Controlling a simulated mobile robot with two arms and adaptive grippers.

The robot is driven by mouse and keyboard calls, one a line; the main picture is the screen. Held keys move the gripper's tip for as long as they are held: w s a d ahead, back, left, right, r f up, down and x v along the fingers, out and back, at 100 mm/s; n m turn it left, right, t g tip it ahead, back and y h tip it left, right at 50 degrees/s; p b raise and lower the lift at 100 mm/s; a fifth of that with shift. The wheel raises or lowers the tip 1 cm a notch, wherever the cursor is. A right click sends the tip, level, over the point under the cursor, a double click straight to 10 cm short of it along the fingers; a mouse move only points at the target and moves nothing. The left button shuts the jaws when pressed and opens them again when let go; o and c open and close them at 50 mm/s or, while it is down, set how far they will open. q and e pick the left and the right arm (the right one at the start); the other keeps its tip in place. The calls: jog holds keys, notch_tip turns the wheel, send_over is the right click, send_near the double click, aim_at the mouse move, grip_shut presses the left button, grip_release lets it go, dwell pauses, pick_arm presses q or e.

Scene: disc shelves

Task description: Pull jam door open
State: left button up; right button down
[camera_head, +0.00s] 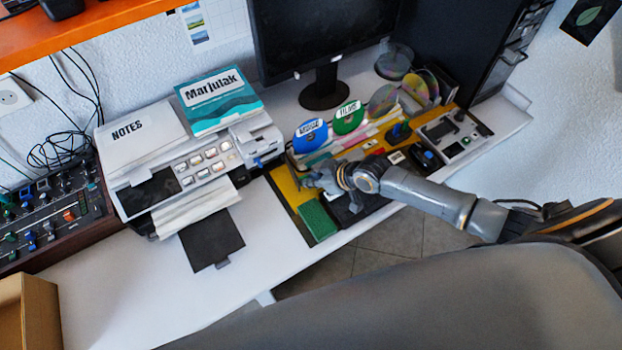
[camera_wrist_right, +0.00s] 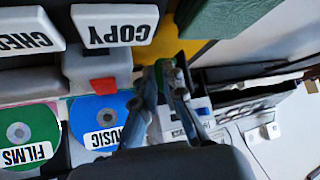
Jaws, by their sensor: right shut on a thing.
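The white printer (camera_head: 200,150) stands on the desk, with a black tray (camera_head: 211,240) sticking out at its front. In the wrist view its side (camera_wrist_right: 197,118) is just right of my fingers. My right gripper (camera_head: 318,178) reaches in from the right, beside the printer's right side. In the wrist view its fingers (camera_wrist_right: 166,70) are close together on a small green part (camera_wrist_right: 157,78), seemingly the jam door's handle. The fingers hide most of it, and how far the door stands open cannot be told. My left gripper is not in view.
A blue MUSIC disc (camera_head: 310,132) and a green FILMS disc (camera_head: 348,116) stand right of the printer. White COPY (camera_wrist_right: 115,24) and CHECK (camera_wrist_right: 27,30) labels are close to my right gripper. A green pad (camera_head: 317,220) lies near the desk's front edge.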

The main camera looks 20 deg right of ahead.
jog(key=shift+w+d+r, duration=0.1)
jog(key=shift+w+r, duration=0.25)
jog(key=shift+w, duration=0.1)
jog(key=c, duration=1.6)
grip_release()
jog(key=shift+o, duration=0.7)
jog(key=shift+w, duration=0.15)
jog(key=shift+s+v, duration=0.25)
jog(key=shift+v, duration=3.6)
jog(key=shift+f, duration=0.15)
